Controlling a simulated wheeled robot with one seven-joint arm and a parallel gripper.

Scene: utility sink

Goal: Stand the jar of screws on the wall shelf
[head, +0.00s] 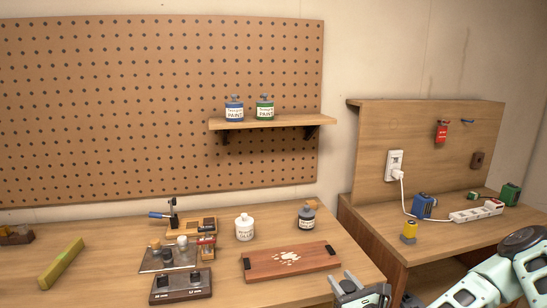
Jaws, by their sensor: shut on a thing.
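The wall shelf (270,123) is a wooden board on dark brackets against the pegboard. The right part of the shelf top is bare. My gripper (360,288) is at the bottom edge of the head view, low and to the right of the shelf, in front of the bench edge. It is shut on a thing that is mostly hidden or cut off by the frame. No jar of screws shows clearly elsewhere.
On the bench below the shelf stand a white glue bottle (244,228), a dark jar (306,216), a wooden tray (292,263) and several tools at left. A side bench with a panel (425,150) and a power strip (476,213) is at right.

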